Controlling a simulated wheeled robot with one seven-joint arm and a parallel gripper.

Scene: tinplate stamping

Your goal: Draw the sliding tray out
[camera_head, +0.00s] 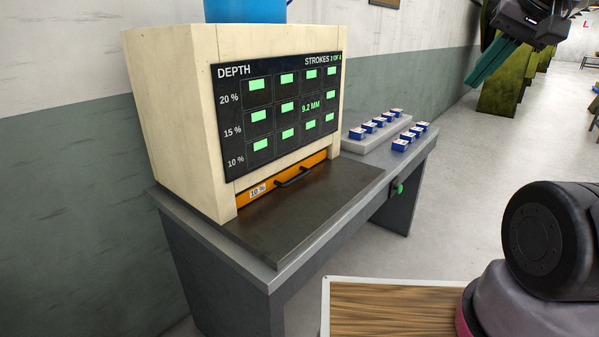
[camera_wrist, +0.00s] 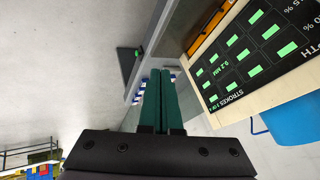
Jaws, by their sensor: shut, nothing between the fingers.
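The sliding tray shows in the head view as an orange front (camera_head: 280,183) low in the cream press housing (camera_head: 180,110). It carries a dark bar handle (camera_head: 293,177) and a "10 %" label. The front sits within the opening under the display. In the wrist view a strip of the orange front (camera_wrist: 208,28) shows at the top. My gripper (camera_head: 490,62) is at the upper right of the head view, well apart from the tray and raised above the floor. Its green fingers (camera_wrist: 160,75) are together and empty in the wrist view.
The press stands on a grey bench with a dark plate (camera_head: 310,207) before the tray. Several small blue-and-white boxes (camera_head: 401,144) sit at the bench's right end, some on a raised block. A green knob (camera_head: 398,189) is on the bench's front edge. A wood-topped surface (camera_head: 390,305) is in the foreground.

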